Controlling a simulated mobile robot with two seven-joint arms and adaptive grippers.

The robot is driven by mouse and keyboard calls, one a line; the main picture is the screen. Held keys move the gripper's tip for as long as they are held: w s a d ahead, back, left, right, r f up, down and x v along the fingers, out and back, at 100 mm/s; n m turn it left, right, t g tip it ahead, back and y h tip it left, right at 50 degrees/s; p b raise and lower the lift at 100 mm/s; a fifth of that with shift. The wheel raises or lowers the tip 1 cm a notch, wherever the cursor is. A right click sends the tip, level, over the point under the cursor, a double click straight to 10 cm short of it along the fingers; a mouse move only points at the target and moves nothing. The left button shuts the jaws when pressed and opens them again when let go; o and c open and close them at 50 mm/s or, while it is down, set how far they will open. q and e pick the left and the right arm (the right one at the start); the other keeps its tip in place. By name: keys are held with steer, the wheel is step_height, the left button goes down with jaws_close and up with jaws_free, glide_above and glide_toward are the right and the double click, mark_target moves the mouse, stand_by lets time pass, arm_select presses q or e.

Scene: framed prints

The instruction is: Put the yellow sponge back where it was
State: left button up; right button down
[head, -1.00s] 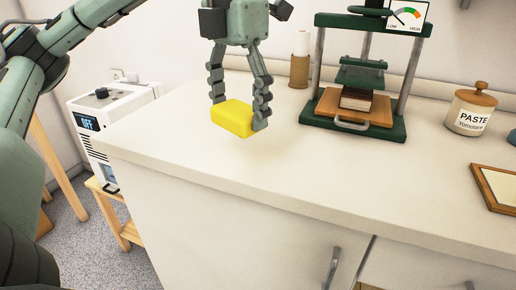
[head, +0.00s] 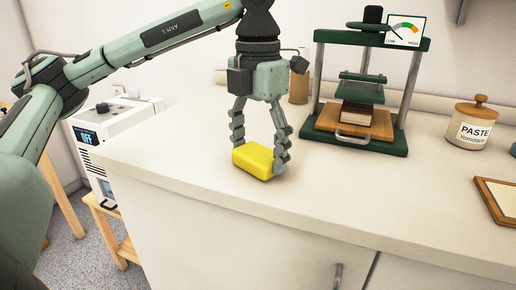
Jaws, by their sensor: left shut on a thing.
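The yellow sponge (head: 252,160) is between the fingers of my left gripper (head: 258,158), near the front of the white counter (head: 200,168). My left gripper points down and is shut on the sponge, with one finger at each end. The sponge is at or just above the counter top; I cannot tell whether it touches. My right gripper is not in view.
A green press (head: 360,137) with a gauge (head: 404,31) stands behind and to the right, holding a book on a wooden board. A paste jar (head: 472,125) and a framed piece (head: 496,200) are further right. A white machine (head: 103,128) stands left of the counter. Counter around the sponge is clear.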

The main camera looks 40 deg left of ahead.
mark_target(259, 152)
arm_select(q)
steer(key=o, duration=1.1)
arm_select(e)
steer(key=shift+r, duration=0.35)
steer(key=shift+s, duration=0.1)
arm_select(q)
steer(key=shift+r, duration=0.2)
step_height(259, 152, up, 5)
steer(key=shift+f+p, duration=0.1)
steer(key=shift+p, duration=0.35)
step_height(259, 152, up, 7)
steer(key=p, duration=0.3)
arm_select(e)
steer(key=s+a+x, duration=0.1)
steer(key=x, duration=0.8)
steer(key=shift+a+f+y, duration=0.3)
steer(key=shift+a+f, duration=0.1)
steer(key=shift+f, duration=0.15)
